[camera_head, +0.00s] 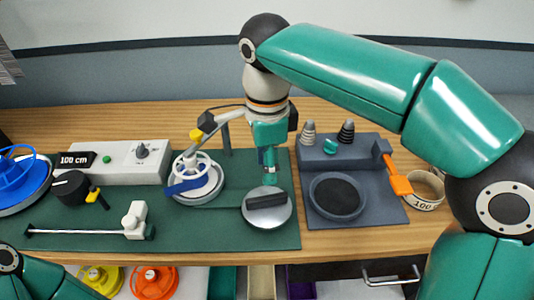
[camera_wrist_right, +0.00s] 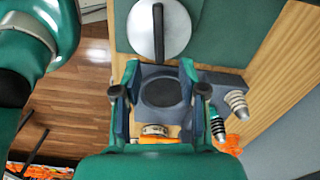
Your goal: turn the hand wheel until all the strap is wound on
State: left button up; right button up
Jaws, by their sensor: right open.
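A white spoked wheel (camera_head: 205,165) stands on a pale round base on the green mat, with a blue strap piece (camera_head: 184,187) at its front left. A silver disc (camera_head: 282,219) with a dark raised bar across it lies to its right; it also shows in the wrist view (camera_wrist_right: 179,35). I cannot tell for sure which of these is the hand wheel. A blue reel (camera_head: 18,175) sits at the far left. My right gripper (camera_head: 270,174) points down, open and empty, just behind the silver disc and apart from it. My left gripper is not in view.
A grey tray (camera_head: 355,212) with a round dark recess, cones and an orange clip (camera_head: 398,181) stands at the right. A tape roll (camera_head: 428,190) lies beside it. A grey box marked 100 cm (camera_head: 120,172), a black knob and a slide bar (camera_head: 85,233) are left.

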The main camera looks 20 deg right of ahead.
notch_tip(320, 180, up, 2)
jog(key=shift+r, duration=0.1)
dwell(1.1)
